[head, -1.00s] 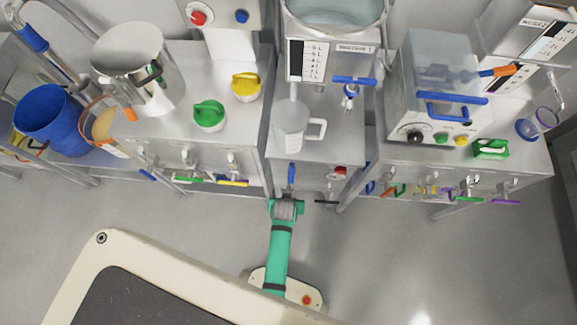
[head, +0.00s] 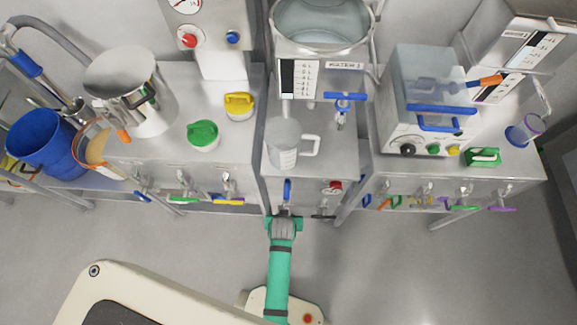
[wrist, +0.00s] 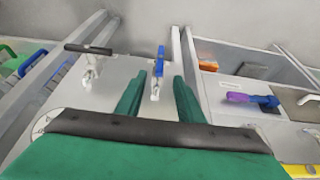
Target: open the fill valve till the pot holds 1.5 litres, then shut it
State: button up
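A pale measuring pot (head: 283,146) with a side handle stands on the middle bench, below the steel tank (head: 320,50). I cannot make out any water level in it. A blue lever valve (head: 287,190) hangs upright on the bench front below the pot; it also shows in the wrist view (wrist: 160,60). Another blue-handled valve (head: 344,97) sits at the tank's lower right. I cannot tell by label which is the fill valve. My gripper (head: 285,214) is at the front lever; in the wrist view its open green fingers (wrist: 158,80) stand either side of the lever's line, empty.
A black-handled valve (head: 322,215) and a red knob (head: 334,187) are right of the front lever. A scale (head: 299,78) marks the tank. Coloured valves line both neighbouring benches. A steel pot (head: 135,95) and blue bucket (head: 45,143) stand left.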

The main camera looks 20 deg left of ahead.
jog(key=x, duration=1)
jog(key=shift+w+f, duration=0.15)
jog(key=shift+f, duration=0.05)
grip_shut()
